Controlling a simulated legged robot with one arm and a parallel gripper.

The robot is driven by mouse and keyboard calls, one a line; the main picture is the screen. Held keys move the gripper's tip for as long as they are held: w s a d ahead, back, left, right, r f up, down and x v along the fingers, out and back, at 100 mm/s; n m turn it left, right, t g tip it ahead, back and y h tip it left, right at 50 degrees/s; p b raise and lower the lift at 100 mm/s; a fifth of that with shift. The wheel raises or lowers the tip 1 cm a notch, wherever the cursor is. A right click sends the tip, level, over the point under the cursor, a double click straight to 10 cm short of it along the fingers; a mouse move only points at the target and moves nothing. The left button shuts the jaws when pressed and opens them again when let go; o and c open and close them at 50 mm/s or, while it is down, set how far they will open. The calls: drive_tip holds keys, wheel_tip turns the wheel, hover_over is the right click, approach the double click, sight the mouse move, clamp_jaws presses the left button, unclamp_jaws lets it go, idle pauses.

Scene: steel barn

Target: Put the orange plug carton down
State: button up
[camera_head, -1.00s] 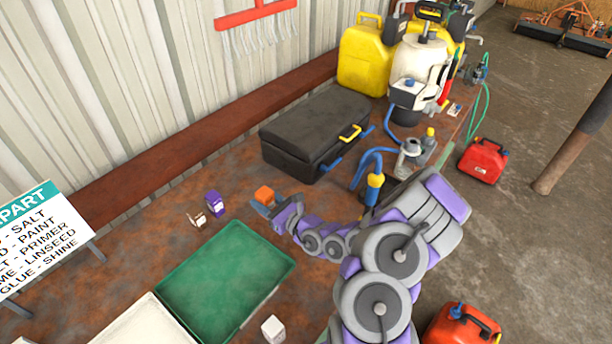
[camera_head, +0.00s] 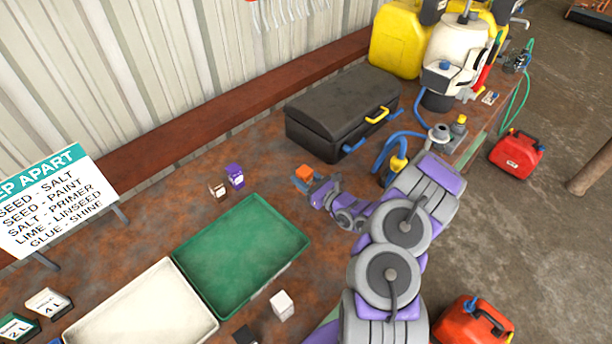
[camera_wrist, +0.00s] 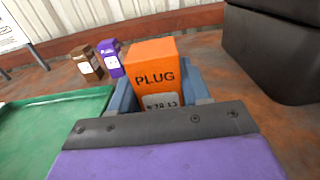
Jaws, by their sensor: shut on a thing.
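The orange plug carton (camera_wrist: 152,75) is upright between the blue fingers of my gripper (camera_wrist: 160,95) in the wrist view, its "PLUG" lettering facing the camera. In the head view the carton (camera_head: 304,173) shows as a small orange block at the tip of my gripper (camera_head: 306,182). My gripper is shut on it. It is over the rusty bench top, between the green tray and the black case. I cannot tell whether the carton's base touches the bench.
The green tray (camera_head: 297,257) lies left of my gripper, with a cream tray (camera_head: 205,335) beyond it. A purple carton (camera_head: 235,176) and a brown carton (camera_head: 217,191) stand behind the green tray. A black case (camera_head: 340,105) is at the back right. A white carton (camera_head: 282,305) stands near the tray's front corner.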

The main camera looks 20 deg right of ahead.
drive_tip(key=w+d, duration=0.2)
drive_tip(key=w, duration=0.1)
drive_tip(key=shift+d+f, duration=0.1)
drive_tip(key=shift+f, duration=0.25)
drive_tip(key=shift+w, duration=0.35)
drive_tip(key=shift+w+a, duration=0.3)
drive_tip(key=shift+a, duration=0.05)
drive_tip(key=shift+w+a+f+b, duration=0.1)
drive_tip(key=shift+f+b, duration=0.2)
drive_tip(key=shift+b, duration=0.05)
drive_tip(key=f, duration=0.3)
drive_tip(key=shift+d+b, duration=0.3)
drive_tip(key=shift+d, duration=0.05)
drive_tip(key=shift+d+r, duration=0.1)
drive_tip(key=shift+d, duration=0.25)
drive_tip(key=o, duration=1.1)
drive_tip(key=shift+a, duration=0.5)
drive_tip(key=shift+c, duration=0.2)
